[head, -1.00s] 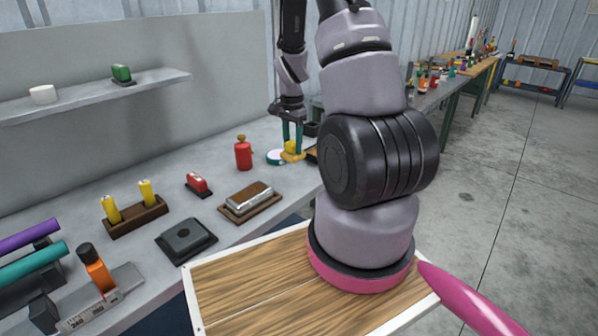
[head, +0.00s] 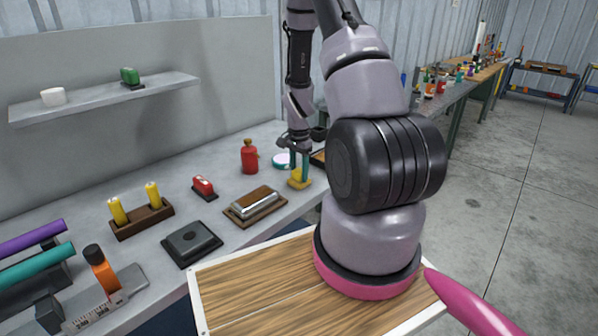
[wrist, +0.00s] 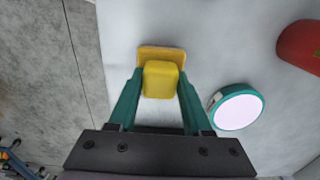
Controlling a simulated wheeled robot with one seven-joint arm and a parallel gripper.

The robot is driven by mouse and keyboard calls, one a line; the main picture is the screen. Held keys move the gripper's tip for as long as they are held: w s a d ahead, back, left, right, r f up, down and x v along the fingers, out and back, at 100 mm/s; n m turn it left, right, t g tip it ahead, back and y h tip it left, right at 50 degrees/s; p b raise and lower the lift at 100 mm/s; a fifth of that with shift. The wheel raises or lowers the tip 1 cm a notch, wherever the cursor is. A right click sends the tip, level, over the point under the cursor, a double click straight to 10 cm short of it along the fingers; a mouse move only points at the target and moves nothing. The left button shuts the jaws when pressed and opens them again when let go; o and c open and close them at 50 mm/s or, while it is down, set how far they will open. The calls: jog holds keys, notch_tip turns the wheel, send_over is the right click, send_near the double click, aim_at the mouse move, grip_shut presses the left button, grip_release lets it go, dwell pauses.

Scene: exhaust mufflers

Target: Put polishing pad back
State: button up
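The polishing pad appears to be the yellow block with an orange-yellow base (head: 299,180). It is between my gripper's teal fingers (head: 299,166), near the front right of the grey bench. In the wrist view my gripper (wrist: 160,80) is shut on the yellow block (wrist: 160,80), with one finger on each side and the flat base (wrist: 162,52) beyond the fingertips. Whether the base touches the bench I cannot tell. A black square holder (head: 191,242) with a recessed top sits empty on the bench, at the front.
A round teal-rimmed white disc (wrist: 236,107) and a red bottle (head: 249,157) stand close by. A metal block on a wooden base (head: 254,205), a red-topped item (head: 203,188) and yellow sticks in a wooden stand (head: 142,217) lie to the left. A shelf (head: 105,100) hangs above.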

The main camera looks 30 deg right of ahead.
jog(key=o, duration=0.4)
notch_tip(320, 180, up, 13)
notch_tip(320, 180, up, 8)
jog(key=f+n+t, duration=0.1)
jog(key=n, duration=0.1)
send_over(299, 170)
jog(key=a, duration=0.3)
jog(key=s+a+r+n+t+y, duration=0.1)
jog(key=s+a+r, duration=0.15)
jog(key=r, duration=0.35)
jog(key=s+a+r+n+t, duration=0.1)
jog(key=s+a+r, duration=0.15)
jog(key=r, duration=0.35)
jog(key=s+a+r+n+t, duration=0.1)
jog(key=s+r+n, duration=0.1)
jog(key=s, duration=0.3)
jog(key=s+a+r+n+t, duration=0.1)
jog(key=s+a+r+n, duration=0.1)
jog(key=s+r, duration=0.2)
jog(key=s+a+r+n+t+y, duration=0.1)
jog(key=s+a+r+t, duration=0.1)
jog(key=s+r, duration=0.2)
jog(key=shift+s+a+r+n, duration=0.1)
jog(key=shift+s+r+n, duration=0.1)
jog(key=shift+s, duration=0.25)
jog(key=shift+s+a+r+n, duration=0.1)
jog(key=shift+s+n, duration=0.1)
jog(key=shift+s, duration=0.2)
